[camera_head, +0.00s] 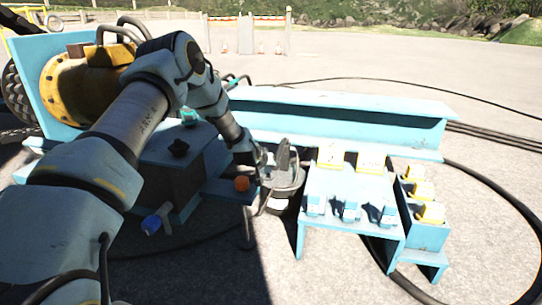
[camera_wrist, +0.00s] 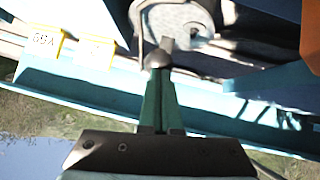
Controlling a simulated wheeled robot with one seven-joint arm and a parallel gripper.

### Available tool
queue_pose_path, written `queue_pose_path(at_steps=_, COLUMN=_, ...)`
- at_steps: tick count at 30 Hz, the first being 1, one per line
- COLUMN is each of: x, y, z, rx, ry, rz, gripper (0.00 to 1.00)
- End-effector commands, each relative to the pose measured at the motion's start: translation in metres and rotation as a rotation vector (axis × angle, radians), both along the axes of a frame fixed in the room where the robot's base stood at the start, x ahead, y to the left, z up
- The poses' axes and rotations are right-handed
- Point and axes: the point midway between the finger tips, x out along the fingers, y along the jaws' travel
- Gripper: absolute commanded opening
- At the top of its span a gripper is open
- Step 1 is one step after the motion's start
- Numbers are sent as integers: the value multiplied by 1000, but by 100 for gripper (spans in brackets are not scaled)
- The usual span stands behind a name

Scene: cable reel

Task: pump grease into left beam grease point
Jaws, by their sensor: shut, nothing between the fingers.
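A long light blue beam (camera_head: 340,103) lies behind the gripper, and a light blue beam also crosses the wrist view (camera_wrist: 90,85). I cannot make out a grease point or its label; the arm hides part of the beam's left end.
The light blue table (camera_head: 337,184) holds yellow-and-white blocks and several small blue ones. A lower blue bench (camera_head: 424,233) with yellow blocks stands beside it. An orange knob (camera_head: 241,184) and a blue valve (camera_head: 152,224) are left. Black cable (camera_head: 505,195) loops over the ground at right.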

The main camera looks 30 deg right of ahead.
Motion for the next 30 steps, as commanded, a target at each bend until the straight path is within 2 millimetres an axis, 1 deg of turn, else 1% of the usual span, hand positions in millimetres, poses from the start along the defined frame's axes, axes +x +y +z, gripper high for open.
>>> queue_pose_path(at_steps=1, x=-1, y=0, z=-12, rx=3, ry=3, rz=-1, gripper=0)
queue_pose_path(at_steps=3, x=-1, y=0, z=-21, rx=3, ry=1, rz=-1, gripper=0)
queue_pose_path(at_steps=6, x=-1, y=0, z=-31, rx=2, ry=2, rz=0, gripper=0)
queue_pose_path(at_steps=10, x=0, y=0, z=-40, rx=2, ry=2, rz=0, gripper=0)
queue_pose_path(at_steps=18, x=1, y=-1, z=-48, rx=3, ry=3, rz=1, gripper=0)
queue_pose_path(at_steps=30, x=0, y=-1, z=-51, rx=5, ry=6, rz=-1, gripper=0)
